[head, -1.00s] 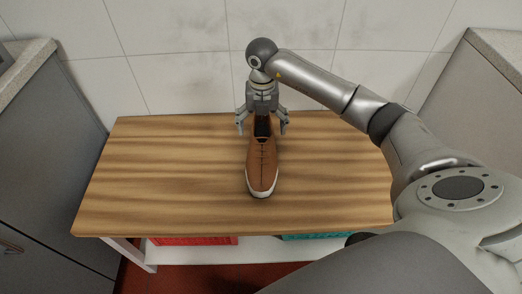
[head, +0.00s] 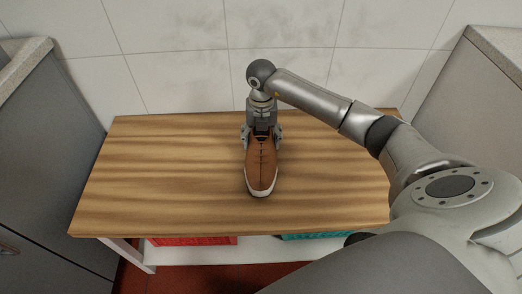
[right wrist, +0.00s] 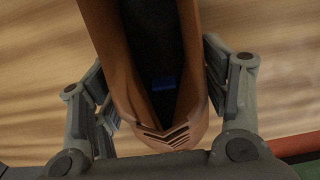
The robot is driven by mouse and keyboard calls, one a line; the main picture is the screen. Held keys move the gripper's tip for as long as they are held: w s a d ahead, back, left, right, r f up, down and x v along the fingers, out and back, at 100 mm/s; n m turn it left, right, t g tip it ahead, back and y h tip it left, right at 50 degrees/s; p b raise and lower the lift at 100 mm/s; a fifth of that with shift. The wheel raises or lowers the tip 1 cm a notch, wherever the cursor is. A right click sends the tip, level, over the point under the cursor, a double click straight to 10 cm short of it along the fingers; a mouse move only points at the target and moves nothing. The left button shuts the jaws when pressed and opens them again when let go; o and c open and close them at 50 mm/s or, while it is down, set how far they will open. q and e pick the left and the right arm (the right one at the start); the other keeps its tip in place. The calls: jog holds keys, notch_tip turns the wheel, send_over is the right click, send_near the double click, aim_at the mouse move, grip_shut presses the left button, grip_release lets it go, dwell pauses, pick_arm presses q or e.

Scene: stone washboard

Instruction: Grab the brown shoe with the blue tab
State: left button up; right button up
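The brown shoe (head: 261,166) has a white sole and dark laces. It stands on the wooden table top with its toe toward me and its heel toward the wall. In the right wrist view the heel end of the shoe (right wrist: 170,120) fills the middle, and a small blue tab (right wrist: 163,85) shows inside the dark opening. My right gripper (head: 262,138) is down at the heel from above, one finger on each side. My left gripper is not in view.
The wooden table (head: 150,175) is otherwise clear. A red crate (head: 192,240) and a teal crate (head: 315,236) sit on the shelf below. A tiled wall (head: 180,70) stands behind, with grey cabinets on the left (head: 50,150) and right (head: 470,105).

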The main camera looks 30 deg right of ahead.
jog(key=c, duration=0.6)
jog(key=shift+r, duration=0.15)
